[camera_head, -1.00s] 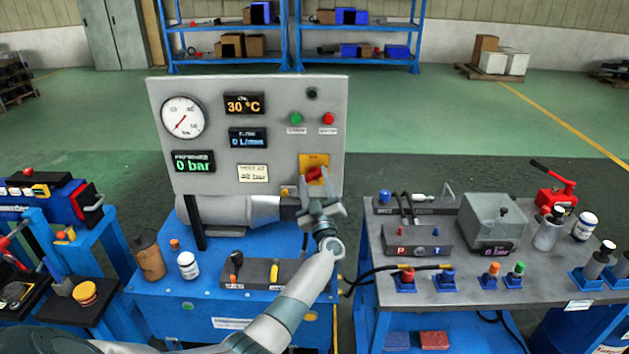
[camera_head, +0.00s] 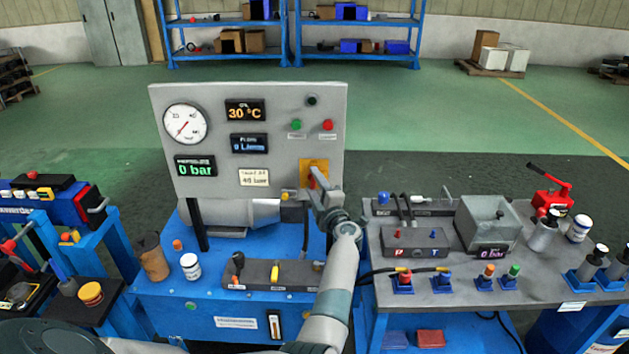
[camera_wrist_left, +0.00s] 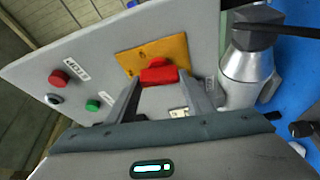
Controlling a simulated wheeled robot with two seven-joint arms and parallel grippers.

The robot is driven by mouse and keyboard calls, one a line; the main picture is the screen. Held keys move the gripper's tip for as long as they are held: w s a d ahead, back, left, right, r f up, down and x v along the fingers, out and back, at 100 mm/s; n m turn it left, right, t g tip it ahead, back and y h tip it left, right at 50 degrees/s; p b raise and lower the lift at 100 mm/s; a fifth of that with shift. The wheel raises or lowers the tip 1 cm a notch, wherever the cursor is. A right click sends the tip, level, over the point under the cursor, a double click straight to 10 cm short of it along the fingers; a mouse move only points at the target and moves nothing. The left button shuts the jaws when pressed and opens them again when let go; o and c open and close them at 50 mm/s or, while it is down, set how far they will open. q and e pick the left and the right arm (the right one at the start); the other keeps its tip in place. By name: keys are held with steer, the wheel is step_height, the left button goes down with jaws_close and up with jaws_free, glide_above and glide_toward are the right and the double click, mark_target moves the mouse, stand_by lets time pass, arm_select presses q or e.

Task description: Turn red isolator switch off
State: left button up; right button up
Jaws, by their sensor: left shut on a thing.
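The red isolator switch (camera_wrist_left: 158,75) sits on a yellow plate (camera_wrist_left: 150,52) on the grey control panel (camera_head: 225,100). In the head view the yellow plate (camera_head: 314,168) is at the panel's lower right, and my left gripper (camera_head: 322,190) covers most of the red knob. In the left wrist view my left gripper (camera_wrist_left: 168,92) has its two fingers on either side of the red knob, shut on it. The knob's handle lies roughly across the wrist picture, between the fingertips. My right gripper is in neither view.
A green button (camera_head: 296,125) and a red button (camera_head: 328,125) are higher on the panel. Below is a blue bench (camera_head: 215,305) with a lever block (camera_head: 268,274). A grey bench (camera_head: 440,290) with fittings stands to the right.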

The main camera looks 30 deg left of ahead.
arm_select(q)
steer(key=shift+f+n+h+p, duration=0.1)
steer(key=shift+n+h+p, duration=0.3)
steer(key=shift+n, duration=0.5)
steer(key=shift+g, duration=0.3)
steer(key=o, duration=1.1)
steer(key=shift+c, duration=0.2)
